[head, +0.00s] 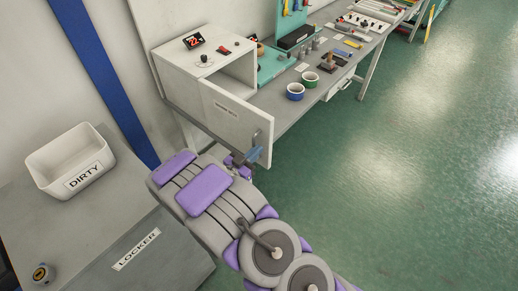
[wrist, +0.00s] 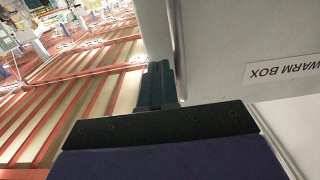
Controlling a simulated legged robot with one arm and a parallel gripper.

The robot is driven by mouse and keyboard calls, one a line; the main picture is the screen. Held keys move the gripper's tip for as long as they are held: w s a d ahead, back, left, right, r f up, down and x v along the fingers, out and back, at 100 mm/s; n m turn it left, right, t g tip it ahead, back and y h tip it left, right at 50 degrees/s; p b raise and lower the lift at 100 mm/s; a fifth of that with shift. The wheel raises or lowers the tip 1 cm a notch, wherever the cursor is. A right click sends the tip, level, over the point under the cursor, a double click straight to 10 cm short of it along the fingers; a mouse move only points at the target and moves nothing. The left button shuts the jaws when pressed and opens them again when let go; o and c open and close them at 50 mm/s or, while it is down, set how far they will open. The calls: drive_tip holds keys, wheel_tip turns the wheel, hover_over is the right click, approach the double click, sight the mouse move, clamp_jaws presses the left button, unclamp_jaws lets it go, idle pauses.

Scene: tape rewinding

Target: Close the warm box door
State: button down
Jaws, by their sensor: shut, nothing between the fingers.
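The warm box (head: 205,65) is a white cabinet on the workbench, with a red display, a red switch and a black knob on top. Its door (head: 231,122) stands open, swung out toward me, and the inside of the box shows behind it. My gripper (head: 253,155) is at the door's free edge, low down near the handle. In the wrist view my gripper (wrist: 158,82) shows dark closed fingers beside the door edge, and the door (wrist: 225,40) carries an upside-down "WARM BOX" label (wrist: 283,69). I cannot tell whether the fingers touch the door.
A white "DIRTY" bin (head: 70,160) sits on the grey locker (head: 150,235) at left. The green floor (head: 400,180) at right is clear.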

drive_tip(key=shift+x, duration=1.15)
